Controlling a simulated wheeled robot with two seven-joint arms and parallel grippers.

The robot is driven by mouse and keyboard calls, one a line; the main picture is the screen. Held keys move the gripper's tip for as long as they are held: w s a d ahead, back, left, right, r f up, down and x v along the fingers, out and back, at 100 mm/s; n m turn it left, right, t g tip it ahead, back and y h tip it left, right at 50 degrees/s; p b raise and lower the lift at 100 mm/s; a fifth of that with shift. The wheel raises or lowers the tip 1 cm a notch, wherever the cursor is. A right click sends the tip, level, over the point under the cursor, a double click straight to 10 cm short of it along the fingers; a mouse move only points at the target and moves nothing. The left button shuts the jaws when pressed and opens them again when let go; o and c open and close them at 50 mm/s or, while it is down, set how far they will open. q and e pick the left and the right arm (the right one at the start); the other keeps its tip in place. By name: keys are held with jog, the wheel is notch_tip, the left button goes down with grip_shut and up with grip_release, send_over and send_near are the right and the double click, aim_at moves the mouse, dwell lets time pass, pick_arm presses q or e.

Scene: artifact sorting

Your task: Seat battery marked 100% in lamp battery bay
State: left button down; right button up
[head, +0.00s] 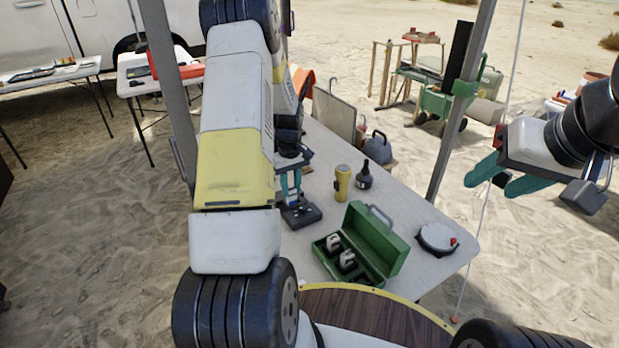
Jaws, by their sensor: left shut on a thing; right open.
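My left gripper (291,188) points down over a black device (302,215) on the white table. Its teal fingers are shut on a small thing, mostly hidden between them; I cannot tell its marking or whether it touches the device. A yellow lamp-like cylinder (342,183) stands upright to the right. An open green case (376,245) at the near side holds pale, battery-like pieces (347,259); no 100% mark is legible. I cannot tell which thing has the lamp's battery bay. My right gripper (497,184) is open and empty, off the table's right side.
A black bottle-shaped item (364,176) stands beside the yellow cylinder. A round white-topped item (437,238) sits at the table's right edge. A grey jug-like item (378,147) and a panel (334,112) are at the back. Canopy poles (459,105) flank the table (405,205).

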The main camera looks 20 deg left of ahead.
aim_at(294, 191)
pick_arm(q)
jog(key=shift+w+a+f, duration=0.1)
jog(key=shift+w+f, duration=0.15)
jog(key=shift+w, duration=0.4)
jog(key=shift+w+f, duration=0.25)
jog(key=shift+w, duration=0.35)
jog(key=shift+f, duration=1.35)
jog(key=shift+f, duration=0.1)
jog(key=c, duration=1.1)
grip_release()
